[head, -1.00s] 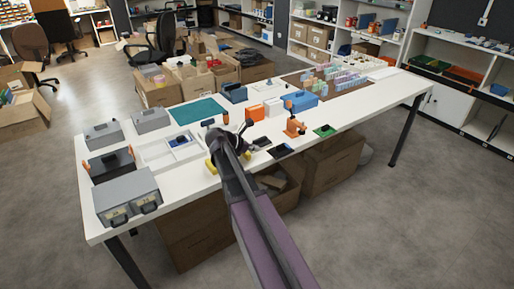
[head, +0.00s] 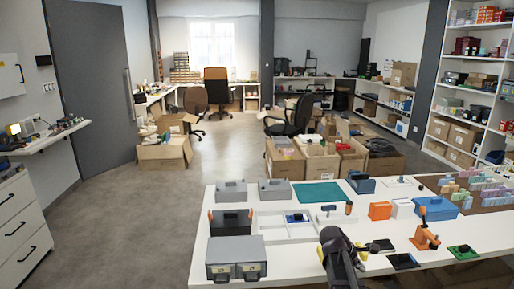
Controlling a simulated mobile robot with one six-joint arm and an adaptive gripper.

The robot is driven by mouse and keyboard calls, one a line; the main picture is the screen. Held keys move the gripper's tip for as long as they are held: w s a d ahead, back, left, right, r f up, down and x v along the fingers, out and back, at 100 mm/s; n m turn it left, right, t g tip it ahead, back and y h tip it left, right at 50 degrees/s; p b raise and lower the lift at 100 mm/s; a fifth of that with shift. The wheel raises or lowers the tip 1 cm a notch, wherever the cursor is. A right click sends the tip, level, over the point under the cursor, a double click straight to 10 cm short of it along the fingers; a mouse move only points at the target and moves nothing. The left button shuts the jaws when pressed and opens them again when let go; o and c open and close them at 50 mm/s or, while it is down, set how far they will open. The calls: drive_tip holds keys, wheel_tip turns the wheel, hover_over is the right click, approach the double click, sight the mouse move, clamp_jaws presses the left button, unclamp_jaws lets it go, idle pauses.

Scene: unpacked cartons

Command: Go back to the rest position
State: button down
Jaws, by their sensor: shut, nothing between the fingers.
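My gripper (head: 341,256) is at the bottom of the head view, in front of and over the near edge of the white table (head: 285,252). It is dark, with small yellow parts at its sides. It looks shut and empty. My own arm hides part of it, and its fingertips are hard to make out.
The table holds a grey two-latch case (head: 236,258), a white tray (head: 287,228), a teal mat (head: 318,194), an orange clamp-like piece (head: 425,237) and a blue box (head: 436,208). Cartons (head: 284,160) stand behind it. The floor (head: 130,225) at left is clear.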

drive_tip(key=s+a+f+m+y, duration=0.2)
drive_tip(key=s+a+m+y, duration=0.2)
drive_tip(key=s+a+m, duration=0.4)
drive_tip(key=s+a+f+m+y, duration=0.35)
drive_tip(key=a+m, duration=0.25)
drive_tip(key=a, duration=0.4)
wheel_tip(320, 180, up, 16)
drive_tip(key=p, duration=1.4)
drive_tip(key=shift+s+f+g+y+p, duration=0.2)
drive_tip(key=shift+s+g+y+p, duration=0.1)
drive_tip(key=shift+s+g+y, duration=0.1)
